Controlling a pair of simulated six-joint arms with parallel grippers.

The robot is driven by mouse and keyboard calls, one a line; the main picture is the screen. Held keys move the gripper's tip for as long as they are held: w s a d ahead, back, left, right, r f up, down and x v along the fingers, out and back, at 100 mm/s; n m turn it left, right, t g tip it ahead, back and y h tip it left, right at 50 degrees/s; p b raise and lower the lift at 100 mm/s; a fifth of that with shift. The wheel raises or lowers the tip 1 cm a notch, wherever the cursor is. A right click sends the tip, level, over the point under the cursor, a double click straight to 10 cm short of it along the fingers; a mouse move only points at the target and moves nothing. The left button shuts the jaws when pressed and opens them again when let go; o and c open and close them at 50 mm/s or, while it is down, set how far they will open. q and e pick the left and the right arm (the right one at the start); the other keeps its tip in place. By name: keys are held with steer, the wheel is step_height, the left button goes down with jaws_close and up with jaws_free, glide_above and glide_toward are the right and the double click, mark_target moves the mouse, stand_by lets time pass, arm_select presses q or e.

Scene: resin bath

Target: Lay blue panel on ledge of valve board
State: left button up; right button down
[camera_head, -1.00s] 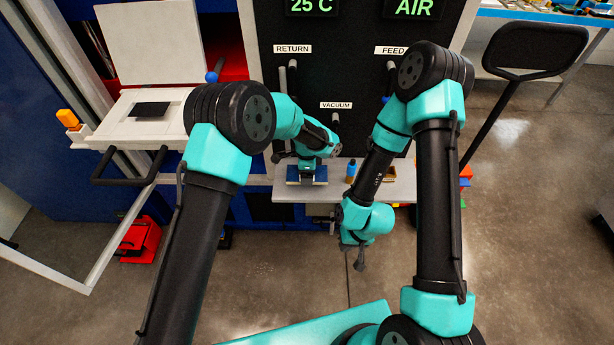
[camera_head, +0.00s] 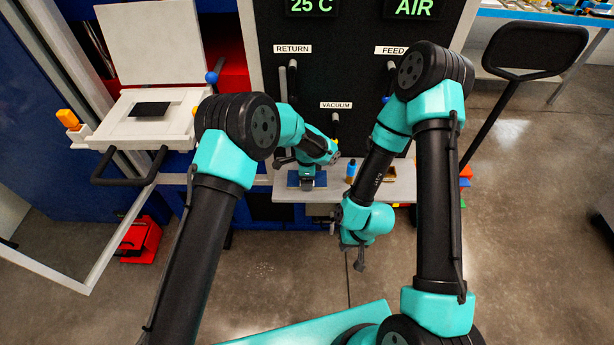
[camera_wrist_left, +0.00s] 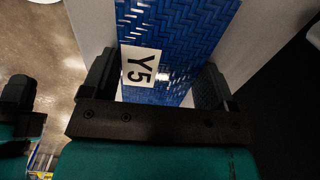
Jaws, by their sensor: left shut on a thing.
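The blue panel (camera_head: 293,180), woven and shiny with a white Y5 label, is at the left part of the grey ledge (camera_head: 405,190) below the black valve board (camera_head: 355,75). It also fills the upper middle of the left wrist view (camera_wrist_left: 185,35), over a pale surface. My left gripper (camera_head: 307,186) is shut on the panel, with a finger at each side of it. Whether the panel touches the ledge I cannot tell. My right gripper (camera_head: 357,258) hangs in front of the ledge, pointing down. Its jaw opening is too small to read.
A small brown-and-blue bottle (camera_head: 351,167) stands on the ledge right of the panel. The board carries RETURN, FEED and VACUUM fittings. A white open-lidded box (camera_head: 120,130) is at left. A black panel on a stand (camera_head: 535,48) is at right.

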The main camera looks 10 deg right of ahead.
arm_select(q)
steer(key=o, duration=0.9)
steer(key=shift+c, duration=0.2)
step_height(320, 180, up, 12)
steer(key=shift+r, duration=0.1)
